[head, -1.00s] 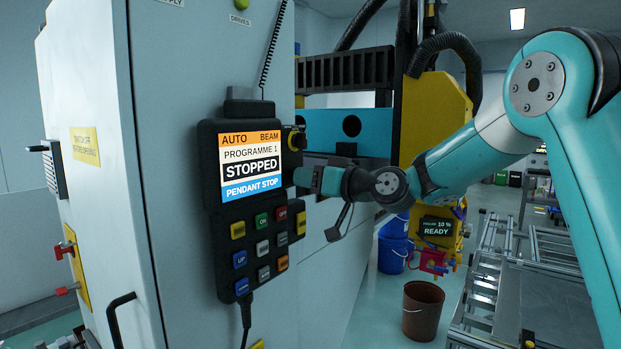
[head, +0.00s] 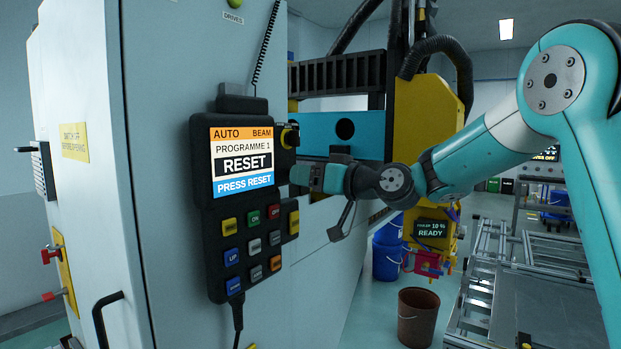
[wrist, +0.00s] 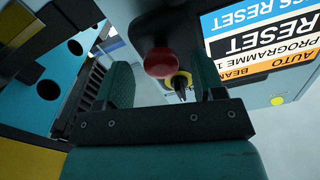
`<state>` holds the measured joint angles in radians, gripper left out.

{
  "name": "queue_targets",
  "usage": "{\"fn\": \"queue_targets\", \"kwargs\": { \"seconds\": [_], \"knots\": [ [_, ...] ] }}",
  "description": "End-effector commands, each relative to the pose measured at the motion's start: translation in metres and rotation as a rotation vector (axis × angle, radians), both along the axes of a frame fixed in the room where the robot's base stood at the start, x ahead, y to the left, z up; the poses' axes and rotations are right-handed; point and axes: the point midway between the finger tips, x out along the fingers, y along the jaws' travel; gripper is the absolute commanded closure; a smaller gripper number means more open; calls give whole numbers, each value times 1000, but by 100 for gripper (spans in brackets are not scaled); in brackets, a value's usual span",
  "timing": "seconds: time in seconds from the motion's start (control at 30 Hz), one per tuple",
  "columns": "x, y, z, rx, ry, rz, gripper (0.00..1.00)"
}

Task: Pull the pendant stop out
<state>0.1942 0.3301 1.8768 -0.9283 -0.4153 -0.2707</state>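The black pendant (head: 205,215) hangs on the grey cabinet. Its screen (head: 241,162) reads "RESET" and "PRESS RESET"; in the wrist view the screen (wrist: 262,35) shows upside down. The red pendant stop (wrist: 163,62) is a round mushroom head on the pendant's side, seen between my fingers in the wrist view. It is hidden in the head view. My gripper (head: 298,175) is at the pendant's right side. In the wrist view my gripper (wrist: 162,82) is open, with a gap between each finger and the red head.
A yellow rotary switch (head: 290,137) sits on the pendant's side just above my gripper; it also shows in the wrist view (wrist: 180,81). A yellow and blue machine (head: 425,110) stands behind. Blue buckets (head: 386,258) and a brown bin (head: 417,315) stand on the floor.

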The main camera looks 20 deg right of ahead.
Motion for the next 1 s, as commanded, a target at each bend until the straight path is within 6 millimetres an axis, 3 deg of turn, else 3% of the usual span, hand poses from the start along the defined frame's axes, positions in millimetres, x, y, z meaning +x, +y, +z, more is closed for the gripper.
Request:
{"fn": "queue_targets", "kwargs": {
  "seconds": [0.17, 0.33, 0.8, 1.0],
  "knots": [
    [-1, 0, 0, 0, -1, 0, 37],
    [-15, -12, -3, 0, -2, -3, 37],
    [-108, -81, -4, -1, -2, -8, 37],
    [-133, -98, -2, -1, -1, -4, 37]
  ]
}}
